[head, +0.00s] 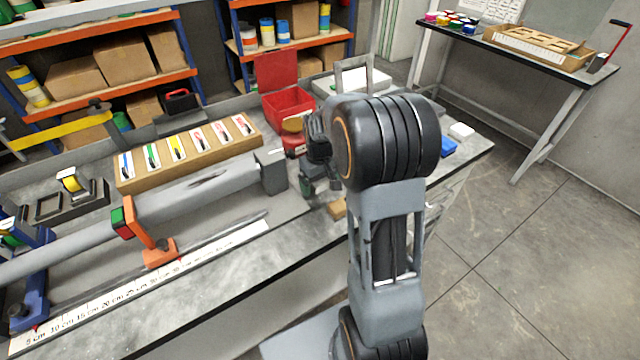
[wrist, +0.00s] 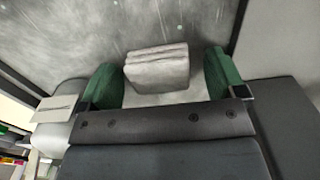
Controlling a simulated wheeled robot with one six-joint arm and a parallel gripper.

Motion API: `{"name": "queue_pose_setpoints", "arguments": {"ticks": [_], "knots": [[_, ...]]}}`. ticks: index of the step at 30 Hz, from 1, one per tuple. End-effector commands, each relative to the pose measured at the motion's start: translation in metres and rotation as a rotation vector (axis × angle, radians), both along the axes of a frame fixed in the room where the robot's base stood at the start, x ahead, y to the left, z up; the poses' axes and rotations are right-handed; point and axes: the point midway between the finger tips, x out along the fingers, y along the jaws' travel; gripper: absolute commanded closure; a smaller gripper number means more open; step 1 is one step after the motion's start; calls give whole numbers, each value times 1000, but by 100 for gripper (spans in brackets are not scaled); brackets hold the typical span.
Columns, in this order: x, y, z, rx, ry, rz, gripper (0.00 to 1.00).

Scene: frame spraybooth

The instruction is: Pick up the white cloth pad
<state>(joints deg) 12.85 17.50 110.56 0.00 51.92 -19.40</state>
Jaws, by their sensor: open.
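The white cloth pad (wrist: 157,68) shows in the wrist view as a folded, layered pad on a grey surface. It lies between the two green fingers of my gripper (wrist: 162,62). The fingers are open, with a gap on each side of the pad, so they do not appear to touch it. How far the pad is below the fingertips I cannot tell. In the head view my dark arm covers much of the bench end, and I cannot make out the pad there with certainty.
A white object with a slit (wrist: 58,108) lies left of my gripper. On the bench are a red bin (head: 289,104), a wooden marker rack (head: 190,160), a long grey pipe (head: 200,196) and an orange clamp (head: 159,252).

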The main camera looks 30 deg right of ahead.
Motion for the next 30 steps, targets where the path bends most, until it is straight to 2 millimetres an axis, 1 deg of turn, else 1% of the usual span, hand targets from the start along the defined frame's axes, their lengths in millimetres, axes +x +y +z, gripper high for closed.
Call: {"name": "queue_pose_setpoints", "arguments": {"ticks": [3, 4, 20, 26, 28, 30], "knots": [[0, 0, 0, 0, 0, 0, 11], [0, 0, 0, 0, 0, 0, 13], [0, 0, 1, 0, 0, 0, 63], [0, 0, 1, 0, 0, 0, 64], [0, 0, 4, 0, -1, 0, 64], [1, 0, 12, -1, -3, 0, 64]]}}
